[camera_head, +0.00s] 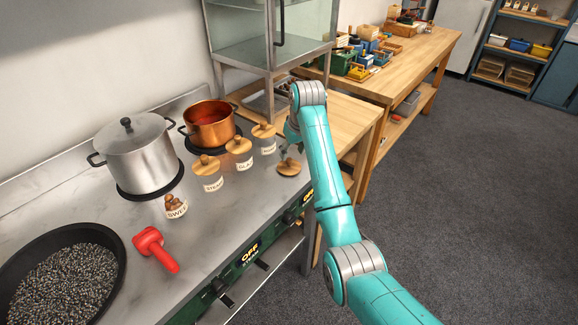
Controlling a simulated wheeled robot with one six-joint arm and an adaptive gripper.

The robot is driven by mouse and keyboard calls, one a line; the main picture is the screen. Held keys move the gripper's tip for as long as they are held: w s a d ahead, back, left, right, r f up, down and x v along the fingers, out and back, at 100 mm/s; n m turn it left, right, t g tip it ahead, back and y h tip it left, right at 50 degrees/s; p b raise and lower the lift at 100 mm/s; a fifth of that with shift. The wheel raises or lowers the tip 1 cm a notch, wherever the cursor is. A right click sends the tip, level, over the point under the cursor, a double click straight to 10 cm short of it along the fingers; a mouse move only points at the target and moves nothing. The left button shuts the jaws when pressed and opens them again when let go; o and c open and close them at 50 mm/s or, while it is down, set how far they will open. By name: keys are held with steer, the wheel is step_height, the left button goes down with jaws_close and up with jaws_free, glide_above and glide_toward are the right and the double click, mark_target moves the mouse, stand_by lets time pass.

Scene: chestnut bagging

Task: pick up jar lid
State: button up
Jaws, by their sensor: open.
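A round wooden jar lid (289,168) with a knob lies on the steel counter near its right edge. My gripper (286,151) is just above the lid, by its knob, and is open; the fingers are small and dark here, and I cannot tell whether they touch it. An open jar (176,210) labelled "SWEET" stands at the left with brown chestnuts in its top and no lid on it. Three more jars (212,183) (243,160) (267,145) stand in a row behind, each with a wooden lid on.
A steel pot (140,160) and a copper pot (210,128) stand at the back. A red scoop-like tool (155,250) lies beside a black pan (110,262) of dark grains. A glass cabinet (255,35) rises behind my arm. The counter around the lid is clear.

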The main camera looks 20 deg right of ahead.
mark_target(289, 159)
steer(key=shift+x, duration=2.85)
steer(key=shift+w+a+r, duration=0.1)
steer(key=shift+a+r, duration=0.05)
jaws_close()
